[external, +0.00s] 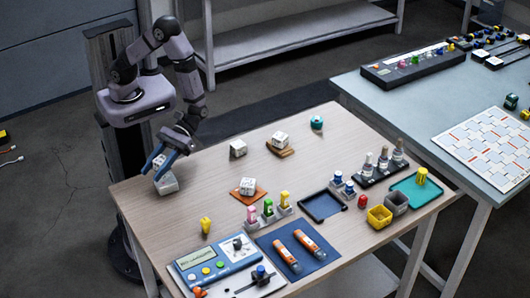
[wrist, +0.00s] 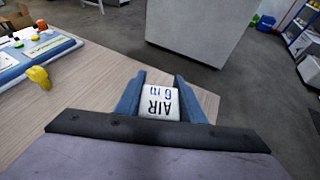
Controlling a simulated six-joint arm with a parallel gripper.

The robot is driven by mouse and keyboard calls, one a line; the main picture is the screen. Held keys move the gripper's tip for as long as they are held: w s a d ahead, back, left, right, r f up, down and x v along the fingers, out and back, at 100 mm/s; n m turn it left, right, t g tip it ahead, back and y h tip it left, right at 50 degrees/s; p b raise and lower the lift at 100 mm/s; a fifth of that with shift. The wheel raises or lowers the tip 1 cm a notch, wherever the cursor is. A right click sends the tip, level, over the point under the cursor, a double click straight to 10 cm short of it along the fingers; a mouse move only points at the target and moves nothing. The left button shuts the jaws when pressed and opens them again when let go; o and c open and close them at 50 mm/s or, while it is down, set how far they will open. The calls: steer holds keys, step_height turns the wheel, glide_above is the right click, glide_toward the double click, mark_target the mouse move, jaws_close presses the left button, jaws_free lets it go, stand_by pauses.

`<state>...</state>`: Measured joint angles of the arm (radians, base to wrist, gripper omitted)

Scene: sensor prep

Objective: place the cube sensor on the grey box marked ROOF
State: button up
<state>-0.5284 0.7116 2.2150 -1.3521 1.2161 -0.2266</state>
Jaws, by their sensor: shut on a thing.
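My gripper (external: 158,168) is at the table's left end with its blue fingers shut on a white cube sensor (external: 158,160). In the wrist view the cube (wrist: 159,103) sits between the fingers (wrist: 160,98), its face printed "AIR" with a second line below. A light grey box (external: 167,185) is right under the fingers in the external view; I cannot tell whether the cube touches it. No lettering on that box is readable. In the wrist view the box is hidden.
A yellow figure-like piece (external: 206,225) and a blue instrument (external: 215,265) are nearer the front. The wood around the grey box is clear.

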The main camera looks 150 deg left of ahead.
mark_target(157, 184)
steer(key=shift+f, duration=1.75)
steer(key=shift+f, duration=0.2)
steer(key=o, duration=1)
steer(key=shift+o, duration=0.2)
steer(key=shift+r, duration=0.1)
steer(key=shift+r, duration=0.1)
steer(key=b+v, duration=0.1)
steer(key=v, duration=1.1)
